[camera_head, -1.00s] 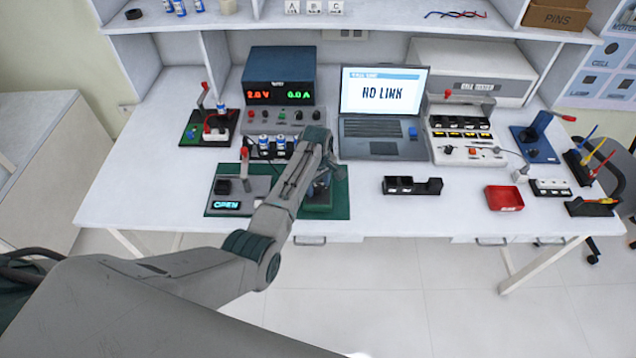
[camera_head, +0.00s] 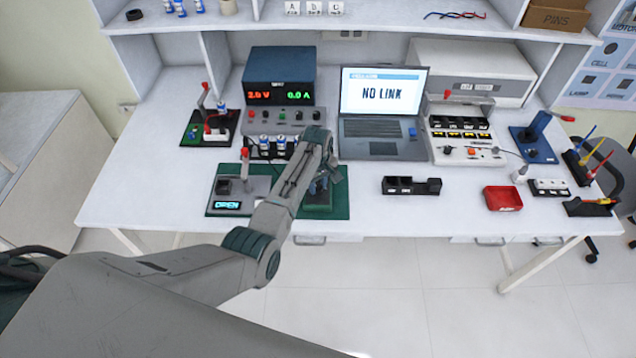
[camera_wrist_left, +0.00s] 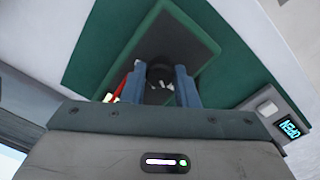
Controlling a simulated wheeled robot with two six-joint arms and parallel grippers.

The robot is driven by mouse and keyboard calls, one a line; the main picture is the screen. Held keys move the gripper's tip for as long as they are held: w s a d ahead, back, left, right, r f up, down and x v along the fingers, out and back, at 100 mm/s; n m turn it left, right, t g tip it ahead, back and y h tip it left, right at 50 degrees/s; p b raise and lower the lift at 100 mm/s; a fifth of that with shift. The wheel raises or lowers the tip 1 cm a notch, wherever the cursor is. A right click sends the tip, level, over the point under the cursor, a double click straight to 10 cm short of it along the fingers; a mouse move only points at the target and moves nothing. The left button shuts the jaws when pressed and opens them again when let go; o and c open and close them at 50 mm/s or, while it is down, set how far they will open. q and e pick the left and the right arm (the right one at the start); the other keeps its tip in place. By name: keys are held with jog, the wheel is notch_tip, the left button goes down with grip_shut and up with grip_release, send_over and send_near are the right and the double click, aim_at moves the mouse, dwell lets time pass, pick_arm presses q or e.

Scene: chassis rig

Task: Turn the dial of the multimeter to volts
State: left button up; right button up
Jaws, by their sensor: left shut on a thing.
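The multimeter (camera_head: 318,208) lies on the green mat (camera_head: 340,200) at the front of the bench, mostly hidden behind my left arm. In the left wrist view its dark green body (camera_wrist_left: 188,40) fills the upper middle. My left gripper (camera_head: 319,186) points down over it. In the left wrist view the blue fingers (camera_wrist_left: 161,84) stand on both sides of a round black dial (camera_wrist_left: 160,72) and are shut on it. The dial's markings and pointer cannot be read. My right gripper is not in view.
A grey fixture (camera_head: 258,187) with an OPEN display shares the mat, left of the multimeter. Behind stand a power supply (camera_head: 279,75) and a laptop (camera_head: 383,92) showing NO LINK. A black holder (camera_head: 411,187) and red tray (camera_head: 503,198) lie to the right, with bare bench between.

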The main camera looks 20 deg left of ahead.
aim_at(317, 186)
pick_arm(q)
jog(key=m+p, duration=0.1)
jog(key=m, duration=0.2)
jog(key=shift+r+p, duration=0.1)
jog(key=shift+p, duration=0.2)
jog(key=shift+m+p, duration=0.7)
jog(key=shift+m, duration=1.4)
jog(key=o, duration=1)
notch_tip(317, 186, up, 11)
jog(key=b, duration=0.2)
jog(key=shift+a+f, duration=0.15)
jog(key=shift+f, duration=0.05)
